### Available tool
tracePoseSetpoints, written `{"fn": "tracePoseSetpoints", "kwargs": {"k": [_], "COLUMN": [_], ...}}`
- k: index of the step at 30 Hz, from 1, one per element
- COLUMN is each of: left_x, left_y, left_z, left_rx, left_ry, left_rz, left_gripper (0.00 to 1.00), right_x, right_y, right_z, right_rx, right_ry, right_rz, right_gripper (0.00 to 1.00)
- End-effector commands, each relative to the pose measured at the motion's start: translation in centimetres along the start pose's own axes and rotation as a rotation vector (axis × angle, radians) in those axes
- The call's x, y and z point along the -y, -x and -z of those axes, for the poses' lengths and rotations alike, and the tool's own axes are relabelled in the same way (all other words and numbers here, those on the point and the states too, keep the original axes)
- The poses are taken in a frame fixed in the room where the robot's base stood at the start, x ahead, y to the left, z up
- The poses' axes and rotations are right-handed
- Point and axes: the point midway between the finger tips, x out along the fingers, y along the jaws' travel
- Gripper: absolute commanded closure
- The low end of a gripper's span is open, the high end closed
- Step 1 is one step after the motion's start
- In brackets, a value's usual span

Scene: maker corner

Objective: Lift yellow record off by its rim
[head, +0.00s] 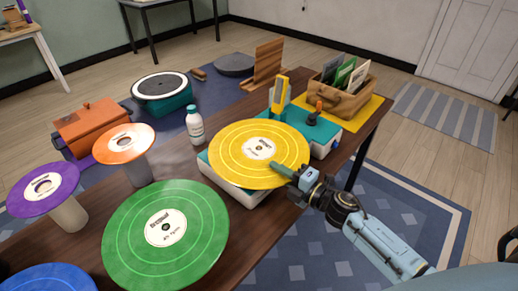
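The yellow record (240,142), with a white label, lies level over a teal and white record player (238,192); I cannot tell if it touches the platter. My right gripper (285,172) is at the record's near right rim. One finger overlaps the top of the rim; the other finger is hidden, so I cannot tell whether the grip is closed. My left gripper is not in view.
A white bottle (195,127) is beside the player. Behind it are a yellow upright part (279,94) and a wooden crate (346,101).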

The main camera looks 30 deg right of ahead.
Motion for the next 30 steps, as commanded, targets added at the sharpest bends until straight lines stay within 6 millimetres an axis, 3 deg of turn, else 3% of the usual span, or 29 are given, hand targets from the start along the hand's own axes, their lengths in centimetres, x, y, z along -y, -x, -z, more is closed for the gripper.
{"fn": "tracePoseSetpoints", "kwargs": {"k": [2,6,20,23,30], "left_x": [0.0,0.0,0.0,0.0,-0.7], "left_y": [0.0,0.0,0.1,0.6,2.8], "left_z": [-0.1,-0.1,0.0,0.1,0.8], "left_rx": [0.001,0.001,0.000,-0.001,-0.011], "left_ry": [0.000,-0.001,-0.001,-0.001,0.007], "left_rz": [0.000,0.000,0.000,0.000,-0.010], "left_gripper": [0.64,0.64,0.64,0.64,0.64], "right_x": [0.0,0.0,-0.2,-1.2,-6.1], "right_y": [0.0,0.1,0.1,0.1,0.1], "right_z": [0.0,0.0,0.0,0.0,0.0], "right_rx": [0.000,0.000,0.000,-0.002,-0.004], "right_ry": [0.000,0.000,0.001,0.003,0.006], "right_rz": [0.000,0.000,-0.001,-0.002,-0.001], "right_gripper": [0.83,1.00,1.00,1.00,1.00]}}
